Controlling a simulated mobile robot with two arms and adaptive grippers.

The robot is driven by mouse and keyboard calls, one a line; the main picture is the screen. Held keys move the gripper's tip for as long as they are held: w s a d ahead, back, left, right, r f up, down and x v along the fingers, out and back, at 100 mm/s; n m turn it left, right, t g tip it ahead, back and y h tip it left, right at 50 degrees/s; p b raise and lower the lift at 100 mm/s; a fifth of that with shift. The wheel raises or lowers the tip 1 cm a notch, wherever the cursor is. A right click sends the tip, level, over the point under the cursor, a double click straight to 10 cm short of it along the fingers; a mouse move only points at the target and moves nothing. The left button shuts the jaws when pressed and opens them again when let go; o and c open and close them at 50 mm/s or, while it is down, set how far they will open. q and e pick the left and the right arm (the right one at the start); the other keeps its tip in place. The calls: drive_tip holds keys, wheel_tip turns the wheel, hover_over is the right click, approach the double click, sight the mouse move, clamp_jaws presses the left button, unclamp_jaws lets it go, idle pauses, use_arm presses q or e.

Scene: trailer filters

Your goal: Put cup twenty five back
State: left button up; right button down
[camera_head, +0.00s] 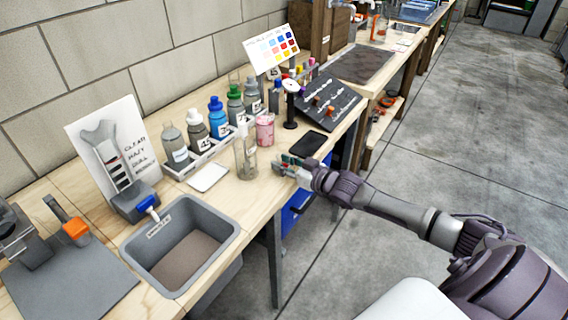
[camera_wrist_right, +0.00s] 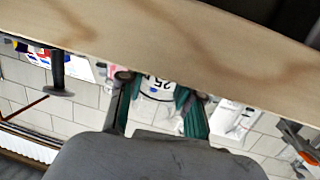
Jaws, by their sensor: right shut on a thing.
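Cup twenty five shows in the right wrist view as a white cup (camera_wrist_right: 157,88) with an upside-down black "25" label. It sits between the two teal-padded fingers of my right gripper (camera_wrist_right: 158,98), which is shut on it. The wooden bench fills the top of that view and hides part of the cup. In the head view my right gripper (camera_head: 284,166) is at the front edge of the bench, beside a clear glass bottle (camera_head: 246,158) and a black phone-like slab (camera_head: 308,145). The cup cannot be made out clearly there. My left gripper is not in view.
A grey rack (camera_head: 198,157) holds several numbered bottles behind a white card (camera_head: 208,177). A pink-marked jar (camera_head: 265,129) and a black stand (camera_head: 290,112) are close by. A grey bin (camera_head: 180,285) is set at the front left. A dark sloped board (camera_head: 330,103) lies further back.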

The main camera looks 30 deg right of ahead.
drive_tip(key=shift+f, duration=0.15)
drive_tip(key=c, duration=0.8)
unclamp_jaws()
drive_tip(key=shift+o, duration=0.2)
drive_tip(key=p+v, duration=0.1)
drive_tip(key=v, duration=1.1)
